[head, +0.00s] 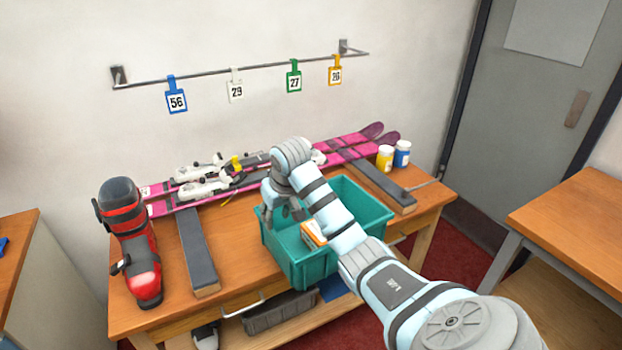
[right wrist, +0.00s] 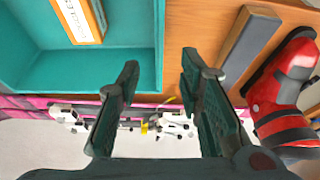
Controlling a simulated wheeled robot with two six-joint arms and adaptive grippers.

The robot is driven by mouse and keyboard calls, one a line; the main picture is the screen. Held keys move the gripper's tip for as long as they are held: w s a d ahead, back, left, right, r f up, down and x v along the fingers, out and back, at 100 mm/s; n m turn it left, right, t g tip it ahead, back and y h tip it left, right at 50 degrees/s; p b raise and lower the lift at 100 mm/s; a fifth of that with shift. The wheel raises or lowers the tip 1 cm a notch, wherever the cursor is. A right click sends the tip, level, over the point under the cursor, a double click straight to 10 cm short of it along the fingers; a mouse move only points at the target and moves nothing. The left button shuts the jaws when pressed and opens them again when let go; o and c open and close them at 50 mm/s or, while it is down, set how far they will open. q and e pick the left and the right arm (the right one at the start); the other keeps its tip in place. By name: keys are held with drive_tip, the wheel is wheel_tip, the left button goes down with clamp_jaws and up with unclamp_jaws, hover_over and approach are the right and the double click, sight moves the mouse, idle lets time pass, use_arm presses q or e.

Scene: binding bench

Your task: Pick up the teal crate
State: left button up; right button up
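The teal crate (head: 318,266) stands open-topped on the wooden bench, toward its front. An orange and white box (head: 313,235) lies inside it; this box also shows in the right wrist view (right wrist: 80,20). My right gripper (head: 282,212) is at the crate's left rim, pointing down. In the right wrist view my right gripper (right wrist: 160,68) has its fingers apart with nothing held. One finger is over the crate's inside and the other over the bench, with the crate wall (right wrist: 160,40) between them in the picture. I cannot tell whether they touch it. My left gripper is out of view.
A red and black ski boot (head: 140,245) stands at the bench's left end. Pink skis (head: 355,150) lie along the back across two dark supports (head: 198,255). Yellow (head: 385,158) and blue (head: 402,153) jars stand at the back right. Numbered tags hang from a wall rail (head: 215,75).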

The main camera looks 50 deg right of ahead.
sight(272, 237)
drive_tip(key=x, duration=0.2)
drive_tip(key=b+x, duration=0.1)
drive_tip(key=x, duration=0.5)
drive_tip(key=shift+s+f, duration=0.15)
drive_tip(key=shift+s, duration=0.3)
drive_tip(key=x, duration=0.2)
drive_tip(key=b+x, duration=0.1)
drive_tip(key=x, duration=0.1)
drive_tip(key=b+x, duration=0.1)
drive_tip(key=x, duration=0.1)
drive_tip(key=shift+w+a, duration=0.1)
drive_tip(key=shift+w, duration=0.2)
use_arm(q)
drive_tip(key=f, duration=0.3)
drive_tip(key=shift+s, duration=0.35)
use_arm(e)
drive_tip(key=shift+s+r, duration=0.1)
drive_tip(key=shift+r, duration=0.2)
clamp_jaws()
drive_tip(key=shift+r, duration=0.1)
